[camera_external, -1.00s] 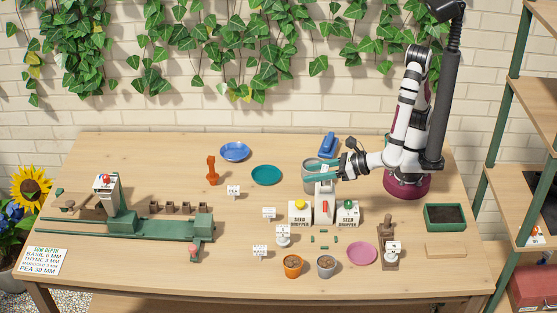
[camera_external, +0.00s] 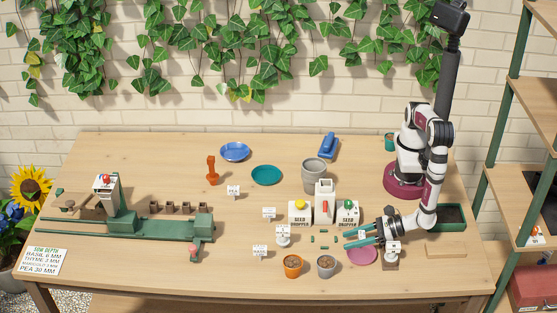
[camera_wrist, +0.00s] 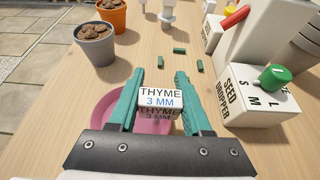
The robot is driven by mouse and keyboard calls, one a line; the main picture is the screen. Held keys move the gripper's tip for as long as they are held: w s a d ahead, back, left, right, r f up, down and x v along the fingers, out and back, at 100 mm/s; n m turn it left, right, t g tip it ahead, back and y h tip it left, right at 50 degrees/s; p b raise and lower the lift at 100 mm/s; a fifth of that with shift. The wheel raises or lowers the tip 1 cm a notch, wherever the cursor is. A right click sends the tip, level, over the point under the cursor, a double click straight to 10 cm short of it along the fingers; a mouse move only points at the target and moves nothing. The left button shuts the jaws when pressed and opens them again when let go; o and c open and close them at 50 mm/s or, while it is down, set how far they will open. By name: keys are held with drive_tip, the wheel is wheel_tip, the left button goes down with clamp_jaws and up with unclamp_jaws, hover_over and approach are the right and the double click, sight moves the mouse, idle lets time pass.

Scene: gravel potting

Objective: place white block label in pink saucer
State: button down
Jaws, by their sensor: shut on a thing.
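My gripper (camera_external: 348,240), with teal fingers, is over the pink saucer (camera_external: 362,259) at the table's front right. In the wrist view its fingers (camera_wrist: 160,76) are shut on a white block label (camera_wrist: 160,100) that reads THYME 3 MM. The label is between the fingers, with the pink saucer (camera_wrist: 102,106) behind and below it. The label appears above the saucer; the exact gap cannot be told. The fingers and label hide part of the saucer.
The seed dropper boxes (camera_external: 347,213) stand just behind the fingers. A grey pot (camera_external: 326,266) and an orange pot (camera_external: 292,266) stand left of the saucer. Small green pieces (camera_wrist: 179,51) lie on the table.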

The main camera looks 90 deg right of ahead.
drive_tip(key=c, duration=0.6)
unclamp_jaws()
